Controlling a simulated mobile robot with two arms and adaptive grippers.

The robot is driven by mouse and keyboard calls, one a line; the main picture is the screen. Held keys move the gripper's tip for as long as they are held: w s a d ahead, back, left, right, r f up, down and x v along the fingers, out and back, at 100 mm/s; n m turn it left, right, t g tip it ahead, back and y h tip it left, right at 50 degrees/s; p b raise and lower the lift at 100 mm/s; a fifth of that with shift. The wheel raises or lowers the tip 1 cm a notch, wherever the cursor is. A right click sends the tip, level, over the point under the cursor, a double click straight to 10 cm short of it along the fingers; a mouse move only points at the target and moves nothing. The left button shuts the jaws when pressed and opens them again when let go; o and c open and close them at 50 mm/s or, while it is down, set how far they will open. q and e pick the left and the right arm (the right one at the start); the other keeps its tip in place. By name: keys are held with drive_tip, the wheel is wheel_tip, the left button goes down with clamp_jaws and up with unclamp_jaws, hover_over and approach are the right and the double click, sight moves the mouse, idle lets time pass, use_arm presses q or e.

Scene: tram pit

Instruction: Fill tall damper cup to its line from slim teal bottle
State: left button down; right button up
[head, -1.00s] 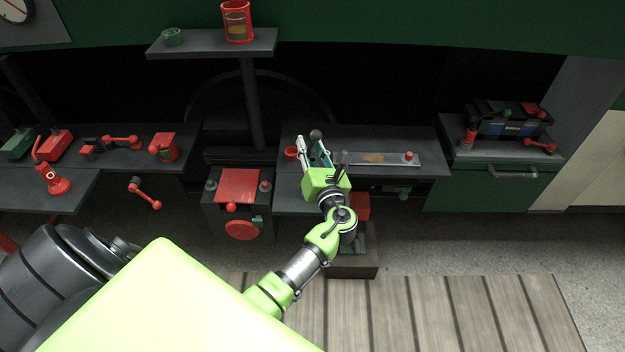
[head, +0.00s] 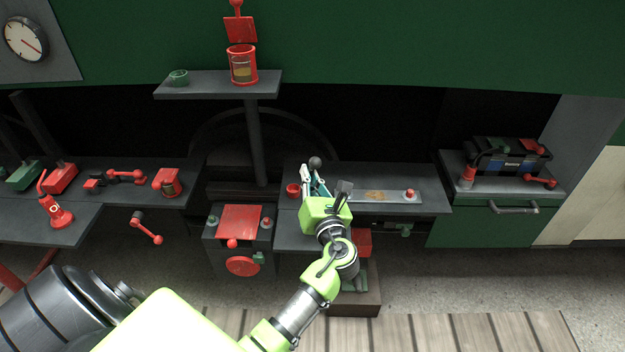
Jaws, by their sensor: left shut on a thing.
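My left gripper (head: 318,181) is over the middle bench, shut on a slim teal thing (head: 317,186), which looks like the teal bottle. A dark round knob (head: 315,162) shows at its top end. The fingers hide most of it. A small red cup (head: 293,190) stands on the bench just left of the gripper, apart from it as far as I can see. A tall red cup (head: 243,68) with a window showing brown content stands on the raised shelf (head: 205,86). I cannot tell which cup is the damper cup. No fill line can be made out. My right gripper is out of view.
A pale plate (head: 385,197) with a brown patch and red knob lies right of the gripper. A toolbox (head: 510,158) is on the right cabinet. Red tools and an oil can (head: 55,206) occupy the left bench.

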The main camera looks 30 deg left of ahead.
use_arm(q)
drive_tip(key=s+d+r, duration=0.3)
drive_tip(key=s+r, duration=0.4)
drive_tip(key=s, duration=0.4)
drive_tip(key=shift+s+r, duration=0.2)
drive_tip(key=shift+r, duration=0.05)
